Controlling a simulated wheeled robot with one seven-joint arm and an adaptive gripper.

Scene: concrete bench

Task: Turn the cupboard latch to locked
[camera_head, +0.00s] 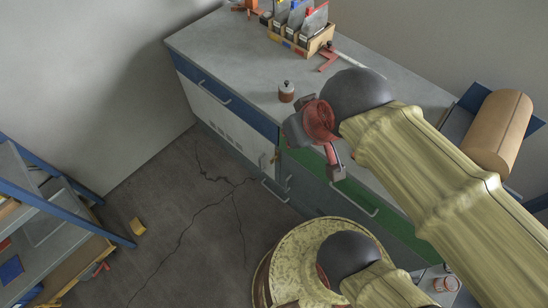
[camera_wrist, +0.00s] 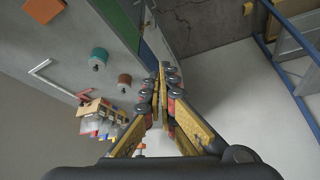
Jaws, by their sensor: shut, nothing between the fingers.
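The cupboard door (camera_head: 222,118) is the pale vented panel below the blue drawer on the bench front in the head view. A small reddish piece (camera_head: 275,157) by its right edge may be the latch; it is too small to tell which way it is turned. My gripper (camera_head: 337,172) is shut and empty, to the right of that piece and in front of the green drawer, apparently apart from the latch. In the wrist view the fingers (camera_wrist: 162,72) meet at their tips; I cannot make out the latch there.
The bench top (camera_head: 240,60) carries a brown jar (camera_head: 286,92) and a wooden organizer (camera_head: 300,42). Bar handles (camera_head: 275,191) stick out from the front. A blue-framed shelf (camera_head: 90,225) is at left; the cracked floor between is mostly clear.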

